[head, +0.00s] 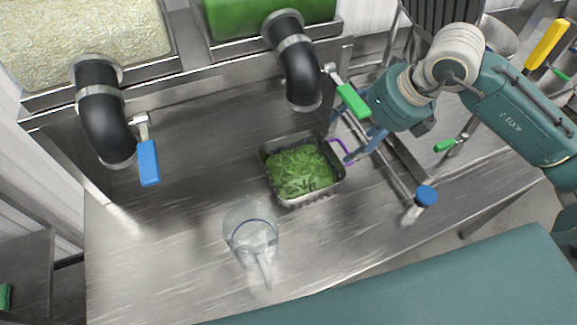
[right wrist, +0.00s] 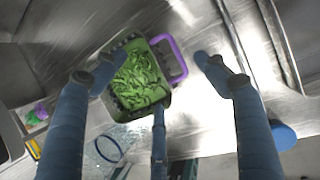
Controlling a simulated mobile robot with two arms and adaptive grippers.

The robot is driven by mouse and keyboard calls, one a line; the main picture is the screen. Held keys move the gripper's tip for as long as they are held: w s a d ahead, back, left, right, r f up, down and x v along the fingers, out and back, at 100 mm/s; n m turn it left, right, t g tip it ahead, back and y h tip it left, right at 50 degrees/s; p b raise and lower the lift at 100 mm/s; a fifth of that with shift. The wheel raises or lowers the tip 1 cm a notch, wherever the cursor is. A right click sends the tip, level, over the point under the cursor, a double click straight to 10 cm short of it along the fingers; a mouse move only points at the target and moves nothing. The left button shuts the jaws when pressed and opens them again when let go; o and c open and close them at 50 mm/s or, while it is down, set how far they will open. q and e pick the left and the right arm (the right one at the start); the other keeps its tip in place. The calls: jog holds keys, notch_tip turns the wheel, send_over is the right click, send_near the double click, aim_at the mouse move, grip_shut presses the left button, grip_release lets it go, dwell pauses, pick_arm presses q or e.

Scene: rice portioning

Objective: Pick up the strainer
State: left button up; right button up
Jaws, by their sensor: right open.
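The strainer (head: 269,182) looks to be the rectangular basket filled with green leaves, with a purple loop handle (head: 345,163) on its right side. It sits on the metal table, and it also shows in the right wrist view (right wrist: 118,103) with the purple handle (right wrist: 181,62). My right gripper (head: 345,142) is open at the basket's right side. In the right wrist view its fingers (right wrist: 155,68) stand apart, with the handle between them. I cannot tell whether a finger touches the basket. My left gripper is not in view.
A clear jug (head: 252,238) stands in front of the basket. Black dispenser spouts (head: 300,78) with a blue lever (head: 148,162) and a green lever (head: 353,100) overhang the table. The table's left part is clear.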

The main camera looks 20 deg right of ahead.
jog(key=p+x, duration=0.1)
jog(key=x, duration=0.2)
jog(key=p+x, duration=0.1)
jog(key=x, duration=0.1)
jog(key=s+p+x, duration=0.1)
jog(key=x, duration=0.2)
jog(key=shift+f+p, duration=0.35)
jog(key=shift+f, duration=0.25)
jog(key=shift+w+f, duration=0.15)
jog(key=shift+f, duration=0.15)
jog(key=shift+c, duration=1)
jog(key=c, duration=1.3)
grip_shut()
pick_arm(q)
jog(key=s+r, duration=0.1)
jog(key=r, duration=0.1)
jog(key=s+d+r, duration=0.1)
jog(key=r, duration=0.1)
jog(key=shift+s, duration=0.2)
pick_arm(e)
jog(key=shift+w+r, duration=0.1)
jog(key=shift+r, duration=0.05)
